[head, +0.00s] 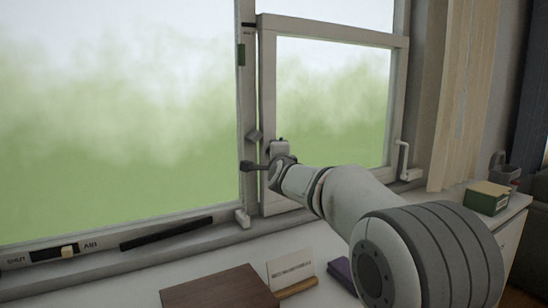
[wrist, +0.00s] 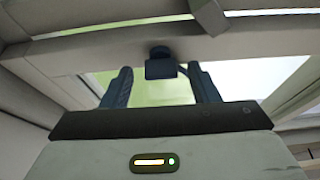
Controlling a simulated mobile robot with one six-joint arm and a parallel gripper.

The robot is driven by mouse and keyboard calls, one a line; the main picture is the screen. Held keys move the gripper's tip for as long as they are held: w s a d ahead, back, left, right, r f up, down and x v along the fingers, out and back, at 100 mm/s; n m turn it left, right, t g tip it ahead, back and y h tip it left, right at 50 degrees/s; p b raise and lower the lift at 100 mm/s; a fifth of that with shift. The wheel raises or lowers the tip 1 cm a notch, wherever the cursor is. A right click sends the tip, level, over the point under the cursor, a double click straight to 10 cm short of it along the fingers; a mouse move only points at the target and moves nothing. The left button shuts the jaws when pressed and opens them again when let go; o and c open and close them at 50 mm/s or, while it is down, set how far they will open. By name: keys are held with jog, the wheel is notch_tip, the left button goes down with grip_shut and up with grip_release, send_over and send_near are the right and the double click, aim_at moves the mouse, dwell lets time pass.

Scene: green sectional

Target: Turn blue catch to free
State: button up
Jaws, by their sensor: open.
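The blue catch (wrist: 160,66) shows in the wrist view as a small dark blue knob on a short stem at the light window frame. My gripper (wrist: 160,78) is open, with one dark finger on each side of the catch. A gap shows between the catch and each finger, and nothing is held. In the head view my gripper (head: 266,160) is at the upright post between the two panes. There it is small and dark, and I cannot tell the catch from my fingers.
A grey tilted piece (head: 254,135) sits on the post just above my gripper, close to it. A white handle (head: 404,160) is on the right. A brown board (head: 218,288) and a card (head: 291,269) are below.

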jog(key=b+v, duration=0.1)
jog(key=v, duration=0.7)
jog(key=s+d+f+n+g+h+p, duration=0.1)
jog(key=s+d+f+n+g+p, duration=0.3)
jog(key=s, duration=0.8)
jog(key=s+d+f+n+g+h+p, duration=0.1)
jog(key=s+d+f+n+g+p, duration=0.3)
jog(key=s+d, duration=0.5)
jog(key=s+d+f+n+g+h+p, duration=0.1)
jog(key=s+d+f+n+g+p, duration=0.3)
jog(key=s, duration=1.2)
jog(key=d+n+g+p, duration=0.3)
jog(key=shift+s+f+n+h, duration=0.25)
jog(key=shift+s+n+h, duration=0.05)
jog(key=shift+n+h, duration=0.1)
jog(key=shift+c, duration=0.3)
